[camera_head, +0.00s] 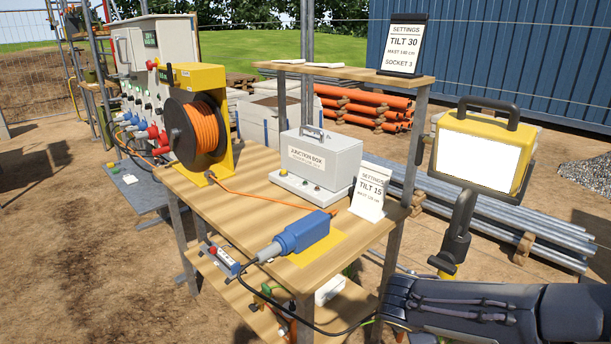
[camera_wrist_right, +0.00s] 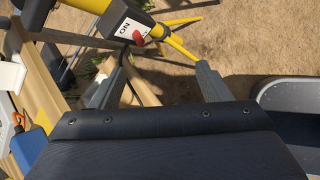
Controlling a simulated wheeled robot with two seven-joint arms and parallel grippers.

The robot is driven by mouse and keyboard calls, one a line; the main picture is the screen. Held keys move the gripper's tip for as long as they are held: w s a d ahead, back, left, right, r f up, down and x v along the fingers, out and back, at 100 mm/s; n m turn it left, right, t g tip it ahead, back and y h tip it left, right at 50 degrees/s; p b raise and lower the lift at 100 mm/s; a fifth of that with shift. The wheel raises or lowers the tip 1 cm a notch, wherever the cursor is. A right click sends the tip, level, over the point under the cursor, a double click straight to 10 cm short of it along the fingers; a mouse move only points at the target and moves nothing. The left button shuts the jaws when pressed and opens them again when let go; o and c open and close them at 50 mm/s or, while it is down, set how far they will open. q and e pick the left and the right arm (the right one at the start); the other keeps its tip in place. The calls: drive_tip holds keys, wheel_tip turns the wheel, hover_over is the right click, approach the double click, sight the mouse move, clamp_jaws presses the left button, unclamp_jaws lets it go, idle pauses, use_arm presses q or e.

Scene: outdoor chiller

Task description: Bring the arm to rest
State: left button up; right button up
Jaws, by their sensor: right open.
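My right arm (camera_head: 480,308) reaches in from the lower right of the head view, beside the front right corner of the wooden table (camera_head: 215,197). The right gripper's fingertips are not clear in that view. In the right wrist view my right gripper (camera_wrist_right: 163,80) is open, its two grey fingers wide apart with nothing held between them. Beyond the fingers is a yellow and black part with an ON label and red switch (camera_wrist_right: 138,36). A yellow rod or cable (camera_wrist_right: 180,48) runs from it toward the right finger. My left gripper is not in view.
A floodlight (camera_head: 482,150) stands on a post close above my right arm. The table holds a cable reel (camera_head: 198,125), a junction box (camera_head: 322,160), a blue connector (camera_head: 304,233) and a TILT 15 card (camera_head: 370,190). A black cable hangs at its front. Open dirt lies left.

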drive_tip(key=s+a+r+m+y+p, duration=0.1)
drive_tip(key=s+a+r+m+y, duration=0.1)
drive_tip(key=s+m, duration=0.4)
drive_tip(key=s+a+r+m+t+y+p, duration=0.1)
drive_tip(key=s+a+r+m+y, duration=0.1)
drive_tip(key=s+m, duration=0.4)
drive_tip(key=s+a+r+m+y+p, duration=0.1)
drive_tip(key=s+a+r+m+y, duration=0.1)
drive_tip(key=s+r+m+y, duration=0.2)
drive_tip(key=s+m+y, duration=0.1)
drive_tip(key=s+m, duration=0.2)
drive_tip(key=s, duration=0.1)
drive_tip(key=shift+s+a+y, duration=0.3)
drive_tip(key=shift+a, duration=0.1)
drive_tip(key=shift+r, duration=0.1)
